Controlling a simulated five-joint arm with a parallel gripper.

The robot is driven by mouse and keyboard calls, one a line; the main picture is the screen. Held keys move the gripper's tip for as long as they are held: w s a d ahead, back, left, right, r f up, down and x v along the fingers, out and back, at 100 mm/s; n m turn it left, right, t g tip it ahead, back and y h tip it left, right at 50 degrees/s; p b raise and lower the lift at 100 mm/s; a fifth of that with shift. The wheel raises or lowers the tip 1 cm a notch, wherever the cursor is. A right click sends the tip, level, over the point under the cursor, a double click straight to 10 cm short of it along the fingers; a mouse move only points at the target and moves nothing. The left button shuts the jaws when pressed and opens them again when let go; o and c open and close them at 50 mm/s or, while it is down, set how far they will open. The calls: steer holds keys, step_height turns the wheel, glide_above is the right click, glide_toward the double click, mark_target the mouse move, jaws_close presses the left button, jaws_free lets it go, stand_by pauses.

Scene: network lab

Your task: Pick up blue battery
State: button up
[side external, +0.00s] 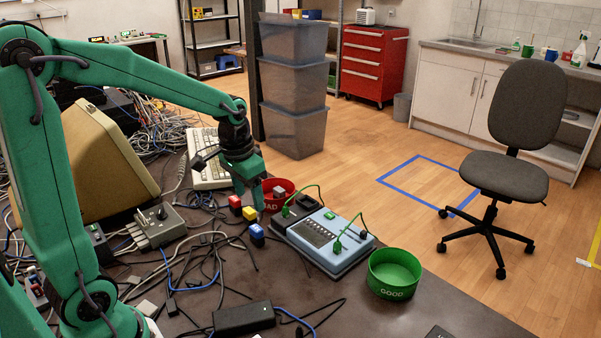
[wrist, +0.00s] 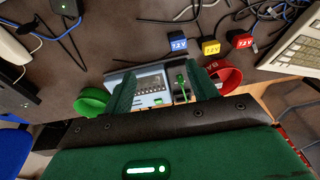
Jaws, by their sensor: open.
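The blue battery (side external: 257,234) stands on the dark table in front of the tester, nearest the camera in a row with a yellow battery (side external: 249,213) and a red battery (side external: 235,203). In the wrist view the blue battery (wrist: 180,47) lies beyond the fingertips, left of the yellow and red ones, with a "7.2V" label. My gripper (side external: 251,201) points down above and behind the battery row in the side view. In the wrist view my gripper (wrist: 158,82) is open, its green fingers wide apart with nothing held between them.
A light-blue tester (side external: 323,239) with green leads sits right of the batteries. A red "BAD" bowl (side external: 272,203) stands behind it and a green "GOOD" bowl (side external: 391,276) to its right. Loose cables, a black power brick (side external: 243,318) and a grey switch box (side external: 158,224) clutter the table.

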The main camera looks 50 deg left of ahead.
steer(key=g, duration=0.2)
glide_above(256, 228)
step_height(256, 228, down, 8)
steer(key=shift+w+a+r, duration=0.1)
steer(key=shift+a, duration=0.05)
steer(key=shift+f, duration=1.35)
steer(key=shift+f, duration=0.1)
steer(key=shift+f, duration=2.5)
steer(key=shift+c, duration=0.5)
steer(key=c, duration=1)
